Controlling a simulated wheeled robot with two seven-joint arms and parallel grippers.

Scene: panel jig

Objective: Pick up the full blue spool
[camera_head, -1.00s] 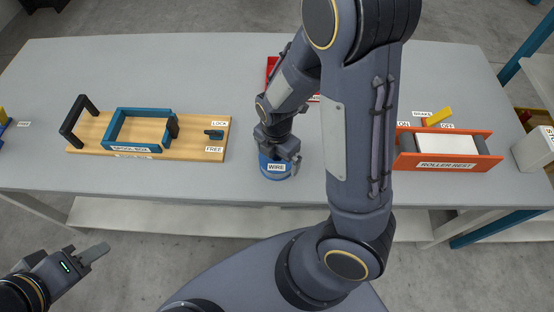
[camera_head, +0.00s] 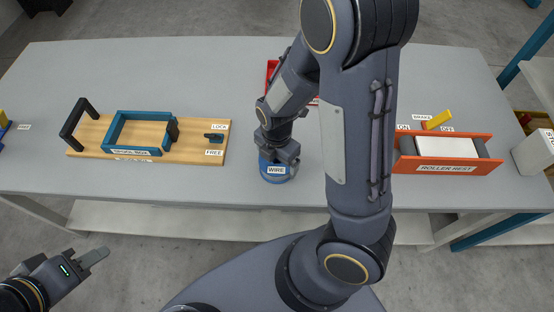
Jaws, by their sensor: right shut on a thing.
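The blue spool (camera_head: 274,177), labelled WIRE, stands near the front edge of the grey table, left of my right forearm. My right gripper (camera_head: 279,158) points down over it and is shut on it; the fingers hide the spool's top. I cannot tell whether the spool touches the table. My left gripper (camera_head: 98,256) is at the lower left, in front of the table and away from the spool. Its finger opening cannot be made out.
A wooden board (camera_head: 100,140) with a teal spool-box frame (camera_head: 118,132) and a LOCK/FREE lever (camera_head: 214,138) lies left. An orange roller rest (camera_head: 445,168) with a yellow brake lever (camera_head: 438,119) stands right. A red tray (camera_head: 272,68) is partly hidden behind my arm.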

